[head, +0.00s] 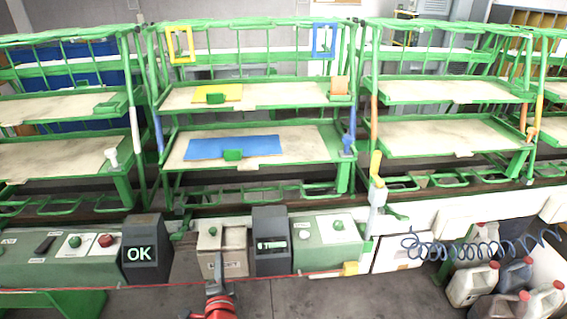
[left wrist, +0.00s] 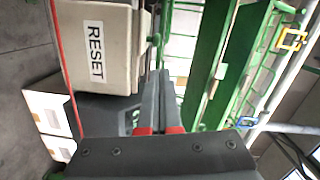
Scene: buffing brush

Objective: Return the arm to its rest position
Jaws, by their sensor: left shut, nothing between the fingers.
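My left gripper (head: 216,284) shows at the bottom centre of the head view, with a red part of my arm below it. It is in front of the pale RESET box (head: 235,240). In the left wrist view my left gripper (left wrist: 166,76) has its two dark fingers together, with nothing between them. The RESET box (left wrist: 97,50) is at the upper left there, turned sideways, beside the fingers. I cannot tell whether the fingertips touch anything. My right gripper is not in view.
A green shelving rack (head: 250,108) spans the back. A dark OK screen (head: 143,250) and a second dark screen (head: 270,241) stand on the front console. A red cord (head: 120,286) runs along the front. Several jugs (head: 472,284) stand at right. Grey floor is in front.

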